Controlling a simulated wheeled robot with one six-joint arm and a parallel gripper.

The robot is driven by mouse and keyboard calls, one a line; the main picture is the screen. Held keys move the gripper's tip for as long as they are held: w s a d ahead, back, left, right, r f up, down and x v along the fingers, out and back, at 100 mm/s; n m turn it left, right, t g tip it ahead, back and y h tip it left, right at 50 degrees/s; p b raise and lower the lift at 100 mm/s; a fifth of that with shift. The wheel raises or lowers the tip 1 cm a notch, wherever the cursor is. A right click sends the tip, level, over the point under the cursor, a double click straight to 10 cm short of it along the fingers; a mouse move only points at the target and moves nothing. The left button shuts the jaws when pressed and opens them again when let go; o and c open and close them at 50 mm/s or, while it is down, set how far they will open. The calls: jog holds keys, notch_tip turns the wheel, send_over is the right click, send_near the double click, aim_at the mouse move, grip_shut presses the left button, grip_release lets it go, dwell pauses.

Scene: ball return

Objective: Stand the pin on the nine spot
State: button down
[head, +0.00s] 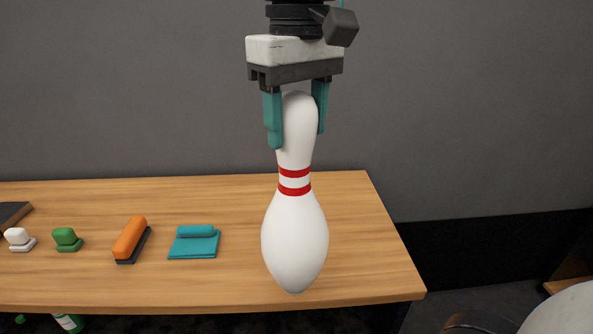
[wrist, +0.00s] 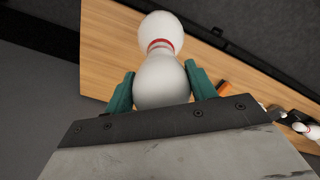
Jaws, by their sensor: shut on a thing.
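The pin (head: 294,235) is white with two red bands around its neck. My gripper (head: 297,137) is shut on the pin's head from above, with one teal finger on each side. The pin hangs nearly upright, and its base shows in front of the wooden table in the head view. Whether the base touches anything cannot be told. In the wrist view the pin (wrist: 160,80) lies between the teal fingers of my gripper (wrist: 162,78), with its wider body beyond the bands. No nine spot can be made out in either view.
On the table (head: 350,200) are a teal folded cloth with a roll (head: 195,242), an orange-topped brush (head: 131,238), a green item (head: 66,239) and a white item (head: 19,239). The table's right end is bare. A pale rounded thing (head: 565,312) shows at lower right.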

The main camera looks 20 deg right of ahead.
jog(key=w+d+f, duration=0.2)
jog(key=w+d, duration=0.1)
jog(key=w, duration=0.4)
jog(key=w+d+f, duration=0.3)
jog(key=w, duration=0.4)
jog(key=shift+d, duration=0.4)
jog(key=shift+c, duration=2.4)
grip_release()
jog(key=shift+f, duration=0.15)
